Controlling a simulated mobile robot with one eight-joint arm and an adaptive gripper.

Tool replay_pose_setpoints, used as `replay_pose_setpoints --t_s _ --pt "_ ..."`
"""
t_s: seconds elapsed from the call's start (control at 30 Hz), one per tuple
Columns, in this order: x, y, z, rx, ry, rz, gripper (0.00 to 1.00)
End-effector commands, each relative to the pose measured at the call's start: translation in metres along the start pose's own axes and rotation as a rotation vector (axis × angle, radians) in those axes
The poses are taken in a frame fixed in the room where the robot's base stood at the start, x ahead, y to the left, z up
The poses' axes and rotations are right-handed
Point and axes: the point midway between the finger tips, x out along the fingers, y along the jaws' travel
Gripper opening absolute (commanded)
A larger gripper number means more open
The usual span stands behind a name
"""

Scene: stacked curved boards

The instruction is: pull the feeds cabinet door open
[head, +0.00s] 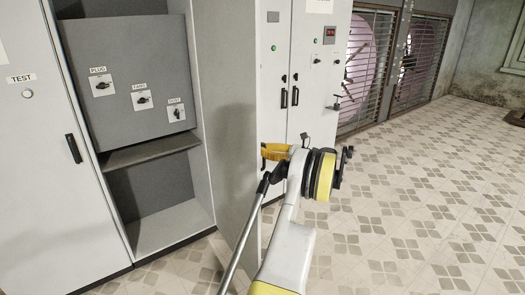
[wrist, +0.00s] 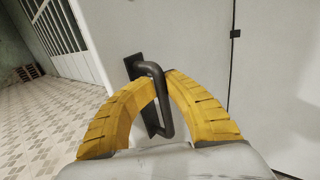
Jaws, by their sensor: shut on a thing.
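The cabinet door (head: 228,110) stands swung out from its cabinet, its grey inner face toward the head camera. The open bay beside it shows a grey switch panel (head: 130,75) and a shelf. No feeds label is readable on the door. My gripper (head: 274,152), with yellow fingers, is at the door's outer side near its free edge. In the wrist view, the black door handle (wrist: 164,112) stands upright on the pale door face (wrist: 195,50). My gripper's fingers (wrist: 160,76) curve around the handle from both sides and are shut on it, near its upper part.
A closed cabinet door (head: 45,150) marked TEST stands at the left. More closed cabinets with black handles (head: 290,97) stand behind the open door. Large caged fans (head: 365,60) line the back. The tiled floor (head: 430,190) at the right is clear.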

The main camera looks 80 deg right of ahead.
Motion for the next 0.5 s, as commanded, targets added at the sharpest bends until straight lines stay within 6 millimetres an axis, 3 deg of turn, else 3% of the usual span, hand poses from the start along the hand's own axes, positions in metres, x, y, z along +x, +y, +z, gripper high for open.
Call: replay_pose_setpoints --t_s 0.1,0.13,0.2,0.5 --pt "-0.0011 0.0003 -0.0012 0.0 0.003 0.0 0.0" --pt "-0.0011 0.0004 -0.0012 0.0 0.003 0.0 0.2" --pt "-0.0009 0.0003 -0.001 0.0 0.002 0.0 0.35" --pt "-0.0015 0.0001 -0.0004 0.0 0.001 0.0 0.35"
